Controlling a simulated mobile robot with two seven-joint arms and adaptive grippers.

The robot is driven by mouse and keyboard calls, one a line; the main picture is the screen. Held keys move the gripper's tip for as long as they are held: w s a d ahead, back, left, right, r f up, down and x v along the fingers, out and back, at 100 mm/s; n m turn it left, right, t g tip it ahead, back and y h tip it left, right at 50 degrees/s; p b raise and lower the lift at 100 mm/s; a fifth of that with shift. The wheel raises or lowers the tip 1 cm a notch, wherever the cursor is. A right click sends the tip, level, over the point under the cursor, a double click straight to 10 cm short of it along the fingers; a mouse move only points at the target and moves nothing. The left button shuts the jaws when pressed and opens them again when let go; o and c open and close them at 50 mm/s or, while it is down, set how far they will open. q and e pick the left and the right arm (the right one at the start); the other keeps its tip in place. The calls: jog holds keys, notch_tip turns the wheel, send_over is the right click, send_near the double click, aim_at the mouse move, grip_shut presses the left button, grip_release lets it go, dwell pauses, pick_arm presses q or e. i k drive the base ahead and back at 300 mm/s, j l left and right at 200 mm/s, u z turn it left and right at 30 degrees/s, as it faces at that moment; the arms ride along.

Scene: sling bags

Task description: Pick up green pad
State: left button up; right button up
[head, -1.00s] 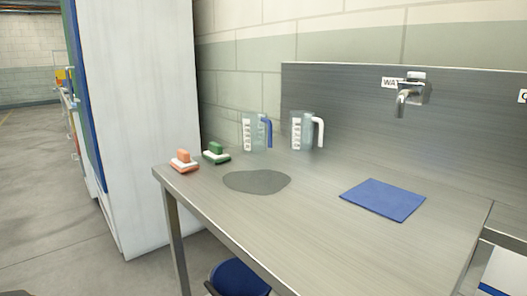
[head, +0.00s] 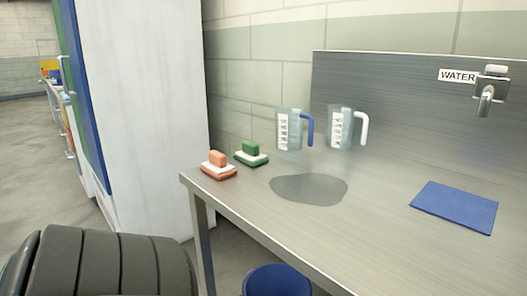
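The green pad (head: 250,154) is a small scrubber with a green block on a white and green base. It sits on the steel table (head: 400,240) near its back left corner, in the head view. An orange pad (head: 217,165) of the same shape sits just left of it and closer to the front edge. A dark ribbed part of my own arm shows at the lower left. Neither gripper shows in this view.
A dark grey wet-looking patch (head: 309,187) lies right of the pads. Two clear measuring jugs (head: 290,129) stand behind it. A blue cloth (head: 455,206) lies at right below a tap (head: 486,92). A white cabinet (head: 145,110) stands left. A blue bucket (head: 276,281) is below the table.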

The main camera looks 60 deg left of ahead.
aim_at(250, 155)
jog(key=k+j+z, duration=0.15)
jog(key=j, duration=0.2)
jog(key=k+j+z, duration=0.15)
jog(key=j, duration=0.2)
jog(key=k+j+z, duration=0.15)
jog(key=j, duration=0.15)
jog(key=k+j, duration=0.2)
jog(key=j, duration=0.15)
jog(key=k+j, duration=0.15)
jog(key=j, duration=0.2)
jog(key=k+j, duration=0.2)
jog(key=j+z, duration=0.05)
jog(key=j, duration=0.1)
